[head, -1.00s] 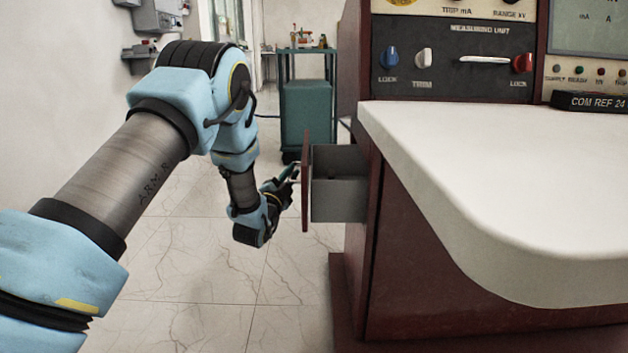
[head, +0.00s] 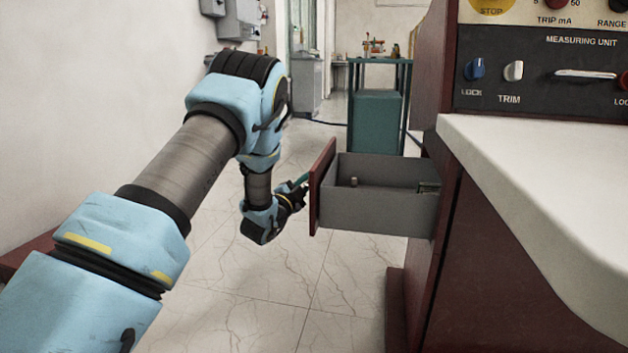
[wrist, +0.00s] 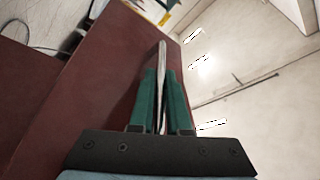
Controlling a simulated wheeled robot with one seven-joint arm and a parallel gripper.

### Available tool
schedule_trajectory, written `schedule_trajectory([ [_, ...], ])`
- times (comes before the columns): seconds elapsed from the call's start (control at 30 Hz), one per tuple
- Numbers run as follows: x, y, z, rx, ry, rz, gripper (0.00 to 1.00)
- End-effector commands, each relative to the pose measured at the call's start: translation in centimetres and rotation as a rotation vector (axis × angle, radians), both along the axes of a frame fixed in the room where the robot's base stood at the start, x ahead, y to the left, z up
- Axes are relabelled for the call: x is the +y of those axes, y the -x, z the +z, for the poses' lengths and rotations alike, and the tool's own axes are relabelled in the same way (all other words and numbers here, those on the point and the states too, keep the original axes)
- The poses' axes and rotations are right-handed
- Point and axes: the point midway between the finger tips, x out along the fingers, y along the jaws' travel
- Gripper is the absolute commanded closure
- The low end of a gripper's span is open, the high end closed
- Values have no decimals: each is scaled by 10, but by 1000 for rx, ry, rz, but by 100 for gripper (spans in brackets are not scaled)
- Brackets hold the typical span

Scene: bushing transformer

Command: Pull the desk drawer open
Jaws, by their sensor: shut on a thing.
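The desk drawer (head: 375,205) is a grey box with a dark red front, and it stands well out from the side of the desk. Its red front panel (head: 321,186) faces left, toward my gripper (head: 301,184). In the wrist view, the two green fingers of my gripper (wrist: 160,100) are closed on a thin metal drawer handle (wrist: 162,58) on the red drawer front (wrist: 100,85). In the head view the handle is hidden by the gripper and the panel edge. A small object (head: 354,181) is inside the drawer.
The desk's white top (head: 540,190) and control panel (head: 550,65) are on the right. A green cart (head: 377,122) stands behind the drawer. A pale wall (head: 100,110) runs along the left. The tiled floor (head: 290,290) below the drawer is clear.

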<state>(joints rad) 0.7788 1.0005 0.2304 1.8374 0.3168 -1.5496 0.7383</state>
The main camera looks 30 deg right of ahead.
Motion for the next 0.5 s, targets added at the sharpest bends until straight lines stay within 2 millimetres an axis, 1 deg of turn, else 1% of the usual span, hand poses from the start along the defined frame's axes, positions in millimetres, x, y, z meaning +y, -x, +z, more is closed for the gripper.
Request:
schedule_trajectory([
  [0.2,0,1,-2,1,-2,-2,100],
  [0.23,0,1,-2,1,-2,-2,82],
  [0.3,0,1,-1,1,-2,-2,74],
  [0.5,0,1,-1,1,-2,-1,73],
])
